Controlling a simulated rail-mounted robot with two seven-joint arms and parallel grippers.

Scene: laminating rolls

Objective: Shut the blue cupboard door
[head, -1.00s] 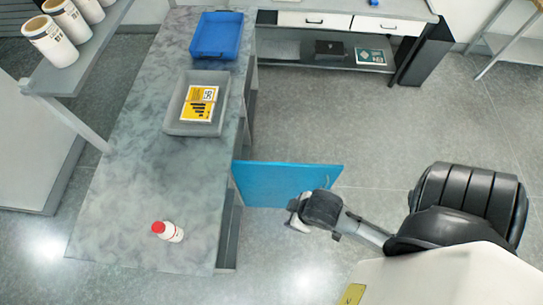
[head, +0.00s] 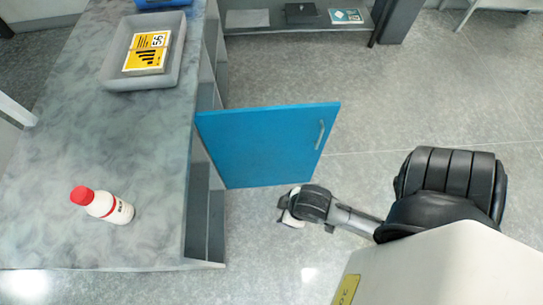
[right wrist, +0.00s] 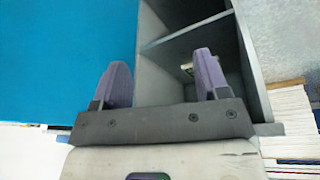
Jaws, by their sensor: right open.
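The blue cupboard door (head: 265,145) stands wide open in the head view, sticking out to the right from the side of the grey counter. Its handle (head: 320,135) is near its free edge. My right gripper (head: 285,217) is just in front of the door's lower edge, with a gap to the handle. In the right wrist view its two purple fingers (right wrist: 160,85) are apart with nothing between them. The blue door (right wrist: 65,60) fills the left of that view, and the open grey cupboard (right wrist: 190,45) with its shelf lies beyond the fingers. My left gripper is not in view.
The marbled counter (head: 60,165) carries a white bottle with a red cap (head: 103,205) and a grey tray (head: 165,75) with a yellow-labelled pack (head: 148,52). A shelf unit (head: 290,27) stands at the back. The floor right of the door is clear.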

